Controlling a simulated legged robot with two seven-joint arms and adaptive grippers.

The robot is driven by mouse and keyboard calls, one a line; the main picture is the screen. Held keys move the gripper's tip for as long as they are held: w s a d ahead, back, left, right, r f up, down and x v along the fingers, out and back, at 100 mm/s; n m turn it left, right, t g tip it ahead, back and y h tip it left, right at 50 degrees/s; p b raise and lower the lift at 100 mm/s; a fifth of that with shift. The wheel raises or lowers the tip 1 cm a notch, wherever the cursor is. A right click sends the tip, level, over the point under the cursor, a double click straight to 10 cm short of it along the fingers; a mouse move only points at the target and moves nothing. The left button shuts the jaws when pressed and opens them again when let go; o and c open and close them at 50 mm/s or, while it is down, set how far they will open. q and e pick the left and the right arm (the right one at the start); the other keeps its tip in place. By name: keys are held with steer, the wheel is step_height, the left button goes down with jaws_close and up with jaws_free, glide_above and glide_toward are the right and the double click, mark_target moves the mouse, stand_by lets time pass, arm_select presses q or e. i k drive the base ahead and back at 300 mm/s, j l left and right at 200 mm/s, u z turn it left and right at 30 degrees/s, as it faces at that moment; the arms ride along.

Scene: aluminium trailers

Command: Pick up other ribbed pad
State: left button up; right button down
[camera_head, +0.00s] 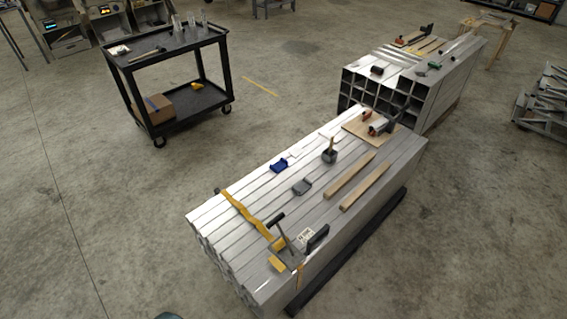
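Neither of my grippers is in view. Two small pad-like pieces lie on the near stack of aluminium tubes (236,205). One is blue (279,166), toward the back left of the stack top. The other is dark grey (302,187), near the middle of the top. They lie apart from each other. Ribs cannot be made out on either at this size, so I cannot tell which is the ribbed pad.
A dark cup (329,156), two wooden strips (351,175), a yellow strap (244,212) and a clamp-like tool (285,245) share the near stack. A second tube stack (437,83) stands behind. A black cart (188,102) stands at left. Open concrete floor surrounds them.

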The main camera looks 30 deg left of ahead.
mark_target(279, 165)
steer(key=j+u, duration=0.2)
steer(key=u, duration=1.45)
steer(key=i+j+u, duration=0.4)
steer(key=i+j, duration=0.3)
steer(key=j, duration=0.35)
steer(key=i+j+u, duration=0.4)
steer(key=i+j, duration=0.4)
steer(key=i+z, duration=0.2)
steer(key=i, duration=0.3)
steer(key=i+j+z, duration=0.1)
steer(key=i+z, duration=0.15)
steer(key=i, duration=0.3)
steer(key=i+j+z, duration=0.2)
steer(key=i, duration=0.3)
steer(key=i+j+z, duration=0.2)
steer(key=i, duration=0.3)
steer(key=i+l+z, duration=0.15)
steer(key=i+z, duration=0.15)
steer(key=z, duration=0.2)
steer(key=i+z, duration=0.65)
steer(key=z, duration=0.3)
steer(key=i+j+z, duration=0.2)
steer(key=z, duration=0.25)
steer(key=i+j+z, duration=0.3)
steer(key=z, duration=0.2)
steer(key=i, duration=0.05)
